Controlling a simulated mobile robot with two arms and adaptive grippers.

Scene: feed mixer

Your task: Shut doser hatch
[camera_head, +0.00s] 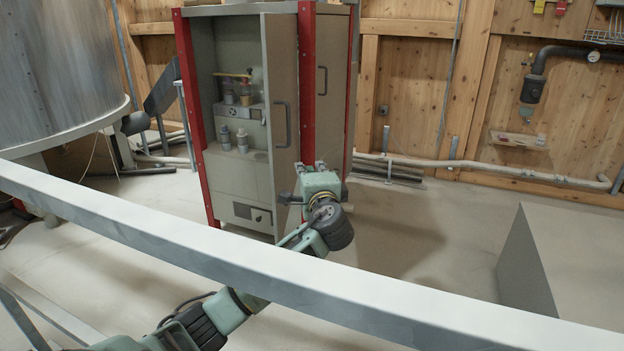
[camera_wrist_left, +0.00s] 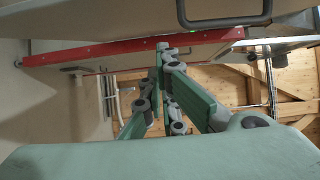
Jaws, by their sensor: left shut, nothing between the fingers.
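The doser is a grey-beige cabinet with red corner posts, standing behind the rail in the head view. Its hatch (camera_head: 283,110) is a tall panel with a dark bar handle (camera_head: 281,125); it stands open, and the cabinet's inside shows to its left. My left gripper (camera_head: 318,166) is at the lower right of the hatch, below the handle height. In the left wrist view, the fingers of my left gripper (camera_wrist_left: 166,50) come together and are shut on nothing. A bar handle (camera_wrist_left: 225,20) shows above them there; I cannot tell whether the fingers touch the panel. My right gripper is not in view.
A pale rail (camera_head: 270,270) crosses the foreground, with my left arm beyond it. Bottles (camera_head: 242,139) stand on a shelf inside the cabinet. A second closed panel with a handle (camera_head: 322,80) is to the right. A grey block (camera_head: 560,260) stands at right. Floor between is clear.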

